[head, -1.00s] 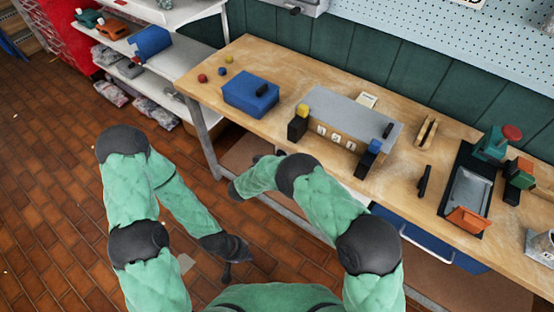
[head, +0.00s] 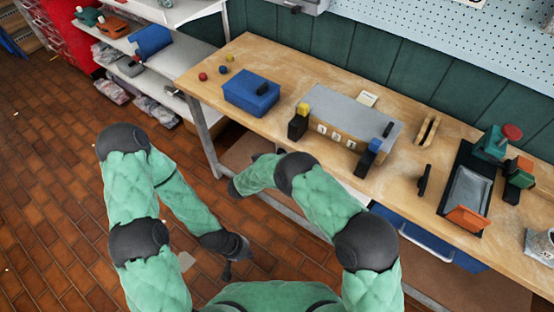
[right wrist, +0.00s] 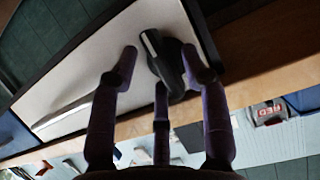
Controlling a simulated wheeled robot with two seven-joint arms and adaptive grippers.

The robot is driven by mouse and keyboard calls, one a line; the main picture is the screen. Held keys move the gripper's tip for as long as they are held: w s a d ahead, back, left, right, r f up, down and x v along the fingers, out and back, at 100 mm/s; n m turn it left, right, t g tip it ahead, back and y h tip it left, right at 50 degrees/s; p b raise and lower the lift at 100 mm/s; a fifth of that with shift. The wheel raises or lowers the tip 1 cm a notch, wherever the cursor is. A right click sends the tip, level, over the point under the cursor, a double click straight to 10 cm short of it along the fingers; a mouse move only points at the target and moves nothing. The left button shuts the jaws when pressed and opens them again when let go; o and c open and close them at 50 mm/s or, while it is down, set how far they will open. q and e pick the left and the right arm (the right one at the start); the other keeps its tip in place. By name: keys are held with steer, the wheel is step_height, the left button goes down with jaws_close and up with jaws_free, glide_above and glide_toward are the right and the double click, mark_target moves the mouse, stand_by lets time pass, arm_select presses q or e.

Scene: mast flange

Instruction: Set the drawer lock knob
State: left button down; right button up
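The dark knob (right wrist: 166,66), with a pale stripe on its grip, sits on a pale panel with a dark frame (right wrist: 98,68) in the right wrist view. My right gripper (right wrist: 162,62) is open, with fingers on either side of the knob and a third finger overlapping its lower edge. A small gap shows on the left; contact on the right is unclear. In the head view my right gripper (head: 264,157) is mostly hidden near the bench's front edge. My left gripper (head: 232,258) hangs low over the floor, apart from everything; its fingers are too small to judge.
The wooden bench (head: 225,80) carries a blue box (head: 250,93), a grey-topped box with digits (head: 352,110) and a dark tray (head: 470,190). A blue drawer (head: 470,255) with a pale handle is under the bench. Open brick floor (head: 50,210) lies at left.

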steer(key=v, duration=0.7)
steer(key=shift+s+a, duration=0.15)
steer(key=shift+s, duration=0.05)
stand_by(0.5)
